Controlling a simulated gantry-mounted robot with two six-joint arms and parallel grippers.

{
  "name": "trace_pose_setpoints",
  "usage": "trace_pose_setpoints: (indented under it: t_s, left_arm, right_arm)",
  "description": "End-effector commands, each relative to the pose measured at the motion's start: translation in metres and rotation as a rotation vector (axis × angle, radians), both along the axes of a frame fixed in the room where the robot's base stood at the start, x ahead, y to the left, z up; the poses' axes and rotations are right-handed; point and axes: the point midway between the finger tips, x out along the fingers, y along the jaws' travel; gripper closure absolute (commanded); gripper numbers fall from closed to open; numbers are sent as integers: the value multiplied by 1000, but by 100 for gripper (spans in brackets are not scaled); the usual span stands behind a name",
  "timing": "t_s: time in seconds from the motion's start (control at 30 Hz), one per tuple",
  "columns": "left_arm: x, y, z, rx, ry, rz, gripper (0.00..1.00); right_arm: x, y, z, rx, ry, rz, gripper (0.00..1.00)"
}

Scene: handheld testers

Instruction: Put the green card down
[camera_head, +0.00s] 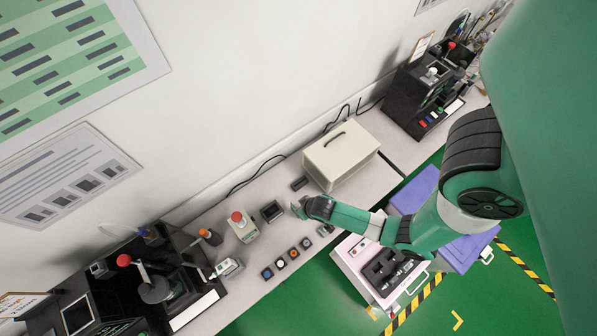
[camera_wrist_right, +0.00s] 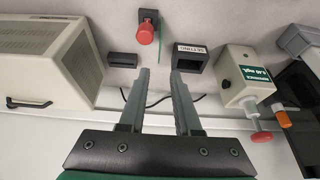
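My right gripper (camera_wrist_right: 160,75) is open in the right wrist view, its two grey fingers apart. It also shows in the head view (camera_head: 297,207), above the workbench beside a small black frame. A thin green strip (camera_wrist_right: 158,74) shows between and beyond the fingertips in the right wrist view. It may be the green card seen edge-on, but I cannot tell for sure. I cannot tell whether it touches a finger or the bench. No green card can be made out in the head view. My left gripper is not in view.
A beige handled case (camera_head: 341,157) stands right of the gripper. A black block (camera_head: 299,183) and the black frame (camera_head: 272,211) lie close by. A red-knobbed tester (camera_head: 243,227) stands left. Several small round-topped pieces (camera_head: 281,262) line the front. Black machines (camera_head: 419,100) occupy the bench.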

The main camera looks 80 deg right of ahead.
Motion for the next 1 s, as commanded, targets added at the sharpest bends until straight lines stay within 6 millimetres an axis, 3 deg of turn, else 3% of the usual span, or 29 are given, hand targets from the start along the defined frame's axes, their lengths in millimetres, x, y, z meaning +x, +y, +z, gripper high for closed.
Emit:
trace_pose_setpoints:
  t_s: [0.1,0.5,0.57,0.67,0.77,0.8,0.87,0.9,0.97,1.0]
  left_arm:
    - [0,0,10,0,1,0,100]
    - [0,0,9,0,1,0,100]
    - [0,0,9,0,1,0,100]
    - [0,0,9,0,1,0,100]
    - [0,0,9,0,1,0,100]
    - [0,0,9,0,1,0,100]
    - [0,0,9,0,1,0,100]
    - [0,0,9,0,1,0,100]
    - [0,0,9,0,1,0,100]
    - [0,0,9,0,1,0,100]
  right_arm:
    - [-2,2,11,-1,0,1,68]
    - [-2,3,9,-1,-1,0,68]
    - [4,1,13,-5,-13,6,68]
    - [41,-5,35,-30,-87,37,68]
    - [110,-15,87,-82,-233,105,68]
    - [143,-16,117,-110,-310,140,68]
    - [192,-16,170,-155,-435,196,68]
    - [221,-13,209,-188,-520,233,68]
    - [258,-5,271,-236,-649,288,68]
    - [279,2,314,-270,-735,324,68]
